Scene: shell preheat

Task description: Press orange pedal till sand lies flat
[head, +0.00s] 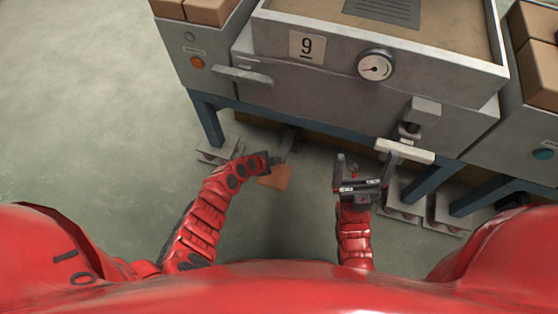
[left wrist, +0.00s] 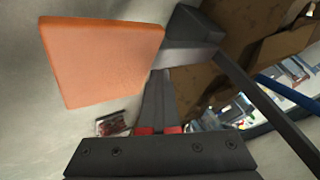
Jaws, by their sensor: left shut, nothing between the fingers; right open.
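The orange pedal (head: 275,178) sits low in front of the grey machine. In the left wrist view the orange pedal (left wrist: 103,60) is a flat plate joined to a dark grey block. My left gripper (head: 277,159) is shut and empty, just beyond the pedal and partly over it. In the left wrist view its closed fingers (left wrist: 160,82) point past the pedal's right edge; I cannot tell whether they touch it. The tan sand surface (head: 430,38) fills the top of the machine and looks level where visible. My right gripper (head: 364,160) is open and empty before the machine.
Side cabinets hold cardboard-coloured blocks (head: 206,10). Blue legs (head: 208,120) stand on grey feet near both grippers. The floor at left is clear.

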